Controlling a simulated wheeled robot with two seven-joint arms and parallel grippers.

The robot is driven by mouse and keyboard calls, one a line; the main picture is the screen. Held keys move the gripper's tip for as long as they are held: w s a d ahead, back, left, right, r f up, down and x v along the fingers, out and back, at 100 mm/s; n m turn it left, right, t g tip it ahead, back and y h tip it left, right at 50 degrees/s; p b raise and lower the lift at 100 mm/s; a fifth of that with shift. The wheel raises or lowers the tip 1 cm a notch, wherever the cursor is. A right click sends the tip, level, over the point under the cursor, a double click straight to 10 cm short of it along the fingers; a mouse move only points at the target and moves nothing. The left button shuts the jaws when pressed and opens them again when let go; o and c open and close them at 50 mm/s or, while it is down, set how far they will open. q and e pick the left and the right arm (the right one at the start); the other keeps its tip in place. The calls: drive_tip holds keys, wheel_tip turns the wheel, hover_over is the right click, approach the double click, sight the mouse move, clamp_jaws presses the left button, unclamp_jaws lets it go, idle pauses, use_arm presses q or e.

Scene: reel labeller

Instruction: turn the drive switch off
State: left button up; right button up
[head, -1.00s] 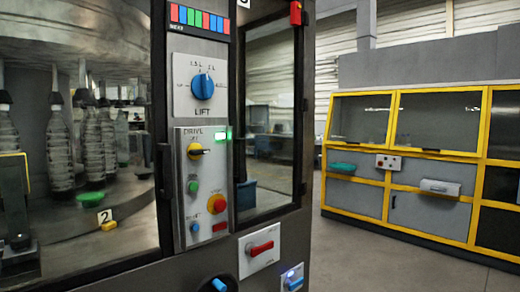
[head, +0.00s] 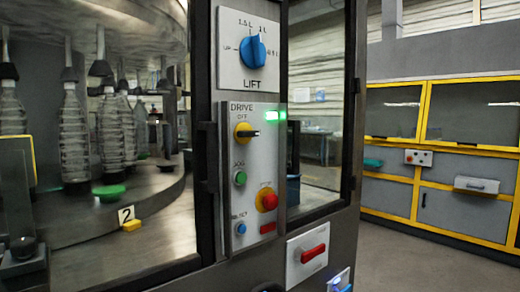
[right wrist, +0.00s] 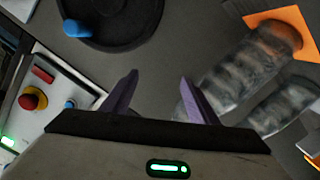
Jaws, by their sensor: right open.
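The drive switch (head: 243,131) is a yellow round knob with a black handle on the grey DRIVE panel (head: 238,205), below the word OFF. Its handle points right, not up at OFF. A green lamp (head: 276,115) beside it is lit. My right gripper (right wrist: 158,80) shows only in the right wrist view, with its two purple fingers apart and nothing between them. Part of the panel shows at the left of that view, with the red button on yellow (right wrist: 32,98); I cannot make out the drive switch there. My left gripper is not in view.
The blue LIFT knob (head: 252,52) is above the panel. A green button (head: 239,178), red stop button (head: 267,200) and blue button (head: 240,228) are below the switch. A red handle (head: 313,253) is lower right. Bottles (head: 75,135) stand behind glass at left. Floor at right is clear.

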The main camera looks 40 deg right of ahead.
drive_tip(key=s+a+r+n+g+y+b, duration=0.1)
drive_tip(key=a+r+n+y, duration=0.2)
drive_tip(key=r+n+y, duration=0.5)
drive_tip(key=a+r+n+g+y+b, duration=0.1)
drive_tip(key=a+r+n+g+y, duration=0.15)
drive_tip(key=r+n, duration=0.9)
drive_tip(key=s+a+r+n+g+y, duration=0.1)
drive_tip(key=a+r+n+y, duration=0.4)
drive_tip(key=r+n, duration=0.5)
drive_tip(key=t+h, duration=0.6)
drive_tip(key=h, duration=0.9)
approach(251, 132)
drive_tip(key=shift+g, duration=0.25)
drive_tip(key=w, duration=0.8)
drive_tip(key=shift+a+r+p, duration=0.2)
drive_tip(key=shift+r+p, duration=0.15)
drive_tip(key=shift+p, duration=0.05)
drive_tip(key=shift+w+f, duration=0.1)
drive_tip(key=shift+w, duration=0.4)
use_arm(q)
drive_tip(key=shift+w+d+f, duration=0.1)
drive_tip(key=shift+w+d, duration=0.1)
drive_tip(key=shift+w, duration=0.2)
